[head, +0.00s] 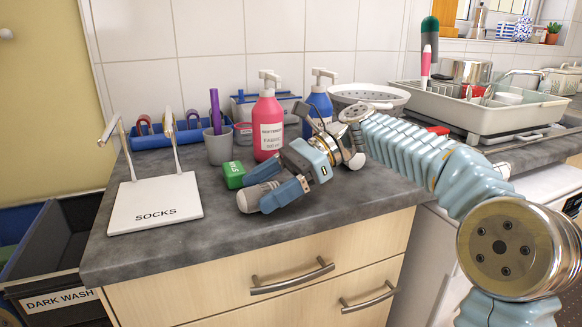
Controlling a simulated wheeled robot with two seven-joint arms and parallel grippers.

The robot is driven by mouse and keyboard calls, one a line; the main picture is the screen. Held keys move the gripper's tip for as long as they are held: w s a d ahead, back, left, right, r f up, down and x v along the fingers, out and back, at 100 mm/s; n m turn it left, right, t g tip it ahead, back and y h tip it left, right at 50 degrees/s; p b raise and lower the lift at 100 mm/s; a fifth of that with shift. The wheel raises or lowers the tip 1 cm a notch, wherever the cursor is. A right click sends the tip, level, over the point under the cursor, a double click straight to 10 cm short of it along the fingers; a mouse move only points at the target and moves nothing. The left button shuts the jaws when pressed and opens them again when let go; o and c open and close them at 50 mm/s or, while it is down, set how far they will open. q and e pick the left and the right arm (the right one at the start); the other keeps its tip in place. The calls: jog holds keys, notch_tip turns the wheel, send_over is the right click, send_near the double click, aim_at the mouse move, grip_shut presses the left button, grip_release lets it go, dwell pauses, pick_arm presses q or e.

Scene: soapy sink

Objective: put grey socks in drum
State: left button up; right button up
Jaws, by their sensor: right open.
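I cannot make out any grey socks in the head view. A white flat panel marked SOCKS (155,208), with two upright metal-coloured bars, stands at the left end of the counter. My right gripper (256,186) is low over the counter, its grey-tipped fingers spread apart and pointing left. I see nothing held between them. It is right of the SOCKS panel and close to a small green block (234,175). A white appliance front (428,262) shows under the counter at right, partly behind my right arm. No drum opening is visible. My left gripper is not in view.
A pink pump bottle (268,128), a blue bottle (318,108) and a grey cup (218,147) stand behind the gripper. A colander (368,97) and dish rack (478,108) are further right. A DARK WASH bin (58,298) is lower left.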

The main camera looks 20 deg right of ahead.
jog(key=v, duration=0.8)
jog(key=w+v, duration=0.1)
jog(key=v, duration=0.3)
jog(key=shift+s+a+r, duration=0.1)
jog(key=shift+a+r, duration=0.05)
jog(key=shift+o, duration=1.1)
jog(key=shift+r, duration=0.1)
jog(key=shift+o, duration=1)
jog(key=s+a+n+h, duration=0.1)
jog(key=a+n+h, duration=0.1)
jog(key=a+n, duration=0.1)
jog(key=s+a+n+h, duration=0.1)
jog(key=a+n+h, duration=0.1)
jog(key=a+n, duration=0.1)
jog(key=s+a+r+n+h, duration=0.1)
jog(key=s+a+n+h, duration=0.1)
jog(key=n+h, duration=0.1)
jog(key=shift+a+t, duration=0.4)
jog(key=s+a+r+n+t+h, duration=0.3)
jog(key=r+n+t+h, duration=0.25)
jog(key=n, duration=0.25)
jog(key=n+b, duration=0.1)
send_over(262, 188)
jog(key=s, duration=0.2)
jog(key=shift+g+h, duration=0.25)
notch_tip(262, 188, down, 6)
jog(key=shift+d, duration=0.1)
jog(key=shift+b+x, duration=0.8)
jog(key=shift+x, duration=2.25)
